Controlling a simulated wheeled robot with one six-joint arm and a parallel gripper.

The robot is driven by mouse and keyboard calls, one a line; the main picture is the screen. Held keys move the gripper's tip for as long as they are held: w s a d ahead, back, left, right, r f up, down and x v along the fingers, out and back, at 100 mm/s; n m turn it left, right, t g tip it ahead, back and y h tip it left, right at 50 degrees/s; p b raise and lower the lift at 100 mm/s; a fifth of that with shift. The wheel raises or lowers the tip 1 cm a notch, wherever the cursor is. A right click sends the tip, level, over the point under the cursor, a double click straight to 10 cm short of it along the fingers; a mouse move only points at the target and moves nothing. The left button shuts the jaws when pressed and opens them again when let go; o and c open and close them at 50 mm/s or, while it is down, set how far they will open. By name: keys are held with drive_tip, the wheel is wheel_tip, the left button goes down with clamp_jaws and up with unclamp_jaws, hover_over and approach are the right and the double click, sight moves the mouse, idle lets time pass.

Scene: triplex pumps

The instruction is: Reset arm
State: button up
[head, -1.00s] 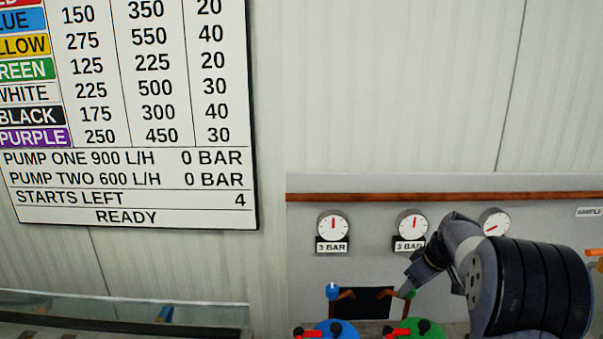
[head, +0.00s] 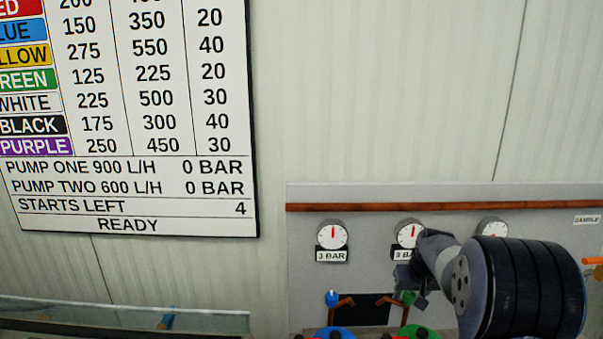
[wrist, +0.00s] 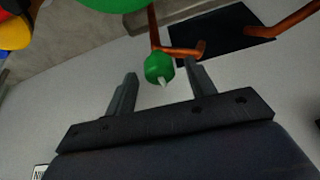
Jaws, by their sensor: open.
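My gripper (wrist: 162,76) is open and empty in the wrist view, its two fingers spread. A green knob (wrist: 158,67) with a pale pointer shows between and just past the fingertips. I cannot tell whether they touch it. In the head view my gripper (head: 412,290) is at the grey panel (head: 540,250), by the green knob (head: 408,298), which it partly overlaps. My arm covers part of the panel's right side.
A blue knob (head: 332,298) sits left of the green one, with a dark opening (head: 366,309) and copper pipes between. Gauges (head: 331,234) line the panel above. Blue (head: 335,334) and green (head: 413,333) pump parts stand below. A wall board (head: 130,190) reads READY, four starts left.

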drive_tip(key=shift+a+m+h+p, duration=0.15)
drive_tip(key=shift+m+h, duration=0.25)
drive_tip(key=shift+m, duration=0.5)
drive_tip(key=shift+m+h+p, duration=0.2)
drive_tip(key=shift+m+h, duration=0.2)
drive_tip(key=shift+m, duration=0.5)
drive_tip(key=shift+w+a+m+g+h, duration=0.1)
drive_tip(key=shift+m+g+h, duration=0.45)
drive_tip(key=shift+m, duration=1.35)
drive_tip(key=shift+v, duration=2.4)
